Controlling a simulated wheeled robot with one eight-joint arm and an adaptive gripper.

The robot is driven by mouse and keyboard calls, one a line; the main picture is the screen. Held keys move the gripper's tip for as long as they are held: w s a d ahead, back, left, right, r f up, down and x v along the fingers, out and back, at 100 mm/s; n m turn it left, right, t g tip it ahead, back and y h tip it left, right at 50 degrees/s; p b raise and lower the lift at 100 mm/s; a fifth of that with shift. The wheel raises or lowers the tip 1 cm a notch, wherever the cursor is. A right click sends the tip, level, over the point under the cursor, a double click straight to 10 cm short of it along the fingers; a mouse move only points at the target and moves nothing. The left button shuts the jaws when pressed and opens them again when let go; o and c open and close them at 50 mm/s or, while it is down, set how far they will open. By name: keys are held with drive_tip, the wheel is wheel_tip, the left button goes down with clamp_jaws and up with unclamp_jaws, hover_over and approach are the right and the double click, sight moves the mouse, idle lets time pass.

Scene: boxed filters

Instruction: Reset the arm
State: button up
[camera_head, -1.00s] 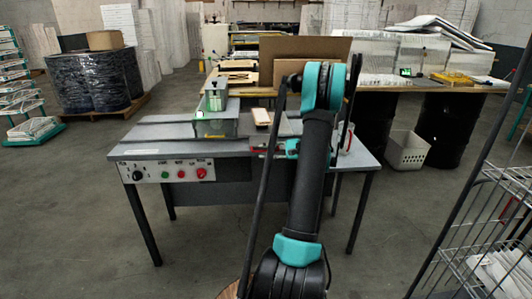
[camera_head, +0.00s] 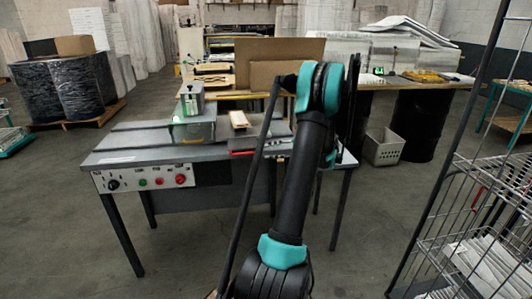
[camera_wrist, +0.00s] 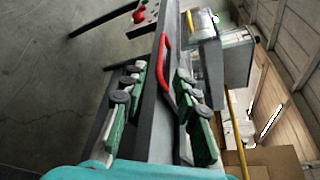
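My arm (camera_head: 299,181) stands raised in front of the grey work table, with its teal elbow joint at the top of the head view. My gripper (camera_wrist: 160,77) shows in the wrist view with its two green-padded fingers well apart and nothing gripped between them. A red curved handle (camera_wrist: 163,70) and the table's grey edge show beyond the fingers. I cannot tell how far they are from the fingers. In the head view the gripper's fingers are hidden behind the arm.
A wire rack (camera_head: 470,225) stands close on the right. A white basket (camera_head: 384,147) sits on the floor under the back table. Open floor lies to the left.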

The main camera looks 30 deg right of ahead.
idle(0.4)
drive_tip(key=s+a+f+n+g+h, duration=0.1)
drive_tip(key=s+a+n+g+h, duration=0.15)
drive_tip(key=a, duration=0.85)
drive_tip(key=s+a+n+g+h, duration=0.2)
drive_tip(key=s+a, duration=0.1)
drive_tip(key=a, duration=0.8)
drive_tip(key=s+a+f+n+h, duration=0.2)
drive_tip(key=s+n, duration=0.1)
drive_tip(key=s, duration=0.4)
drive_tip(key=s+a+f+n+h, duration=0.2)
drive_tip(key=s+a+n+h, duration=0.1)
drive_tip(key=s, duration=0.4)
drive_tip(key=s+a+f+n+h, duration=0.2)
drive_tip(key=s+f+n+h, duration=0.1)
drive_tip(key=s, duration=0.4)
drive_tip(key=shift+s+a+g, duration=0.15)
drive_tip(key=shift+g, duration=0.2)
drive_tip(key=shift+c, duration=0.6)
